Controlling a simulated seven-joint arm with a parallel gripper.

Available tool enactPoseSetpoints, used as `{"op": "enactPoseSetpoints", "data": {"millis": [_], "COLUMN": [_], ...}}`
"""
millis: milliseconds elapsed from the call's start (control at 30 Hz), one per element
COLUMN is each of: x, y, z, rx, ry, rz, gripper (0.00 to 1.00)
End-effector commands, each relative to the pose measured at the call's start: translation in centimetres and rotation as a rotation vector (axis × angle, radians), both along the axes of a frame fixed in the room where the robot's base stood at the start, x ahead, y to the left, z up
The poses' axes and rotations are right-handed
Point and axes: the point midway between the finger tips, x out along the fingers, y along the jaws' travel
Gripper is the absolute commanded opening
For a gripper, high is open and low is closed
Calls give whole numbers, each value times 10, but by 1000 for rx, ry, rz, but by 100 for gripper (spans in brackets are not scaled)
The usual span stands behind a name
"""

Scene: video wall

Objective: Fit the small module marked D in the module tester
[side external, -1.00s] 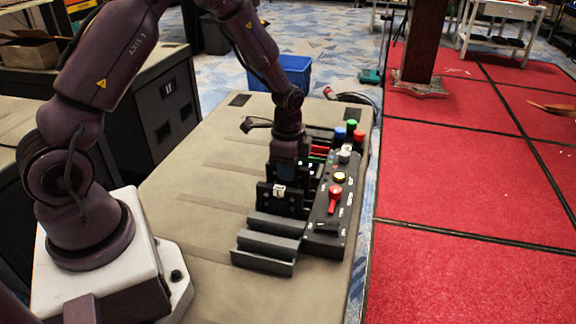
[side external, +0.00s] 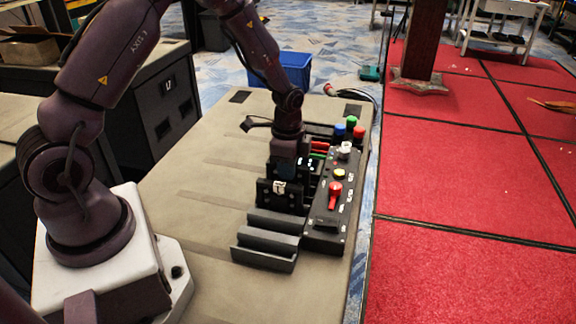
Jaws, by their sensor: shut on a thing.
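My gripper (side external: 284,172) points down at the console's left side, by the display. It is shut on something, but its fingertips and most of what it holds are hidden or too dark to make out. A dark block with a white label (side external: 279,187) stands just in front of and below the gripper. The letter on the label is not clearly readable. I cannot tell which module is marked D, or whether the held piece touches a slot.
A cable (side external: 355,95) lies behind. The bench top (side external: 195,230) to the left is clear.

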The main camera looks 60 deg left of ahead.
Motion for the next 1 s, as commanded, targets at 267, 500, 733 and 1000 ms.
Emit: {"op": "enactPoseSetpoints", "data": {"millis": [267,500,733,1000], "x": [0,0,0,0], "y": [0,0,0,0], "z": [0,-2,-2,-2], "rx": [0,0,0,0], "ry": [0,0,0,0], "rz": [0,0,0,0], "gripper": [3,3,3,46]}}
